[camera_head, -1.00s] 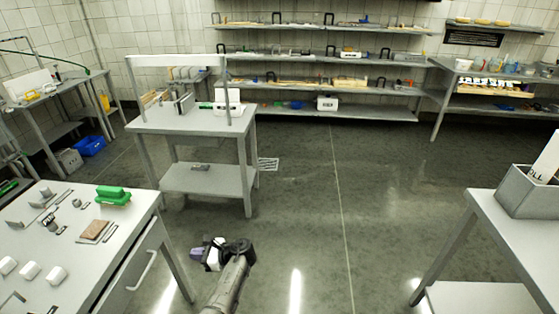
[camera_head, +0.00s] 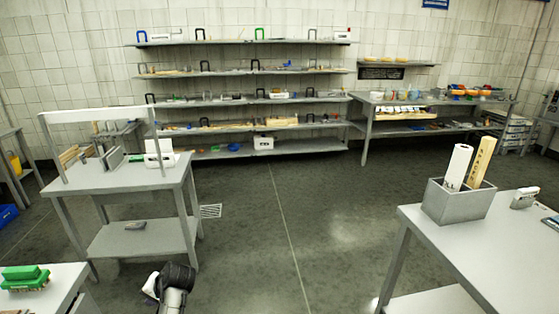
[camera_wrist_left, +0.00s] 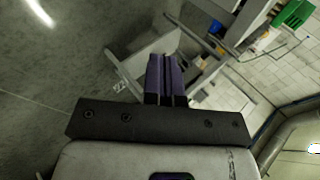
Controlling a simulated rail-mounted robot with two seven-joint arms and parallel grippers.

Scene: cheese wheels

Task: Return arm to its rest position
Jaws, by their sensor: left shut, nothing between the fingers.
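My left arm and gripper (camera_head: 151,287) show at the bottom edge of the head view, low over the open floor and left of centre. The gripper's white body and dark wrist are visible there; its fingertips cannot be made out. In the left wrist view the two purple fingers (camera_wrist_left: 166,75) lie side by side, shut, with nothing between them. Floor and a grey table lie beyond them, and they touch nothing that I can see. My right gripper is in neither view.
A grey two-level table (camera_head: 125,240) stands left of the arm. A table corner (camera_head: 65,280) with a green brush-like object (camera_head: 25,278) is at lower left. At right, a table (camera_head: 450,245) carries a grey bin (camera_head: 455,203). The floor (camera_head: 270,265) between is clear.

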